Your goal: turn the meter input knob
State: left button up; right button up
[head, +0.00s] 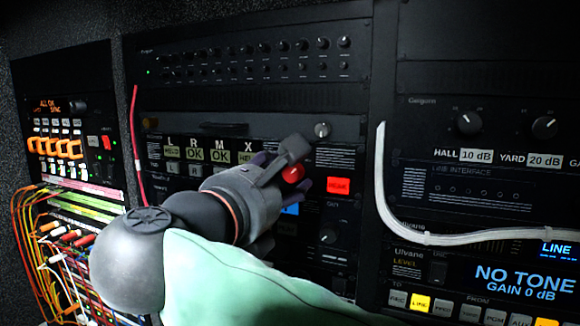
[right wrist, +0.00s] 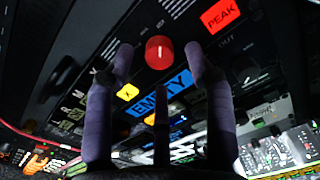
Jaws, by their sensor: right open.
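A round red knob (head: 292,173) with a pale pointer line sits on the dark meter panel, and it also shows in the right wrist view (right wrist: 159,52). No readable label confirms that it is the meter input knob. My right gripper (head: 301,166) is open in front of the panel, with its purple-grey fingers to either side of the red knob in the picture. In the right wrist view its fingers (right wrist: 160,62) are spread, with the knob seen between and beyond the tips. I cannot tell whether they touch it. My left gripper is not in view.
A red lit key (head: 339,186), reading PEAK in the wrist view, sits right of the knob. A blue EMPTY display (right wrist: 160,95) lies below it. A white cable (head: 388,190) hangs at right; colored patch cables (head: 35,250) crowd the left.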

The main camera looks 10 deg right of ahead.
aim_at(290, 176)
jog(key=shift+p+x, duration=0.35)
jog(key=shift+x, duration=1.25)
jog(key=shift+a, duration=0.1)
grip_shut()
jog(key=shift+n+b, duration=0.45)
jog(key=shift+n, duration=0.45)
jog(key=n, duration=0.2)
jog(key=shift+n+b, duration=0.3)
jog(key=shift+b, duration=0.05)
jog(key=shift+n, duration=2.2)
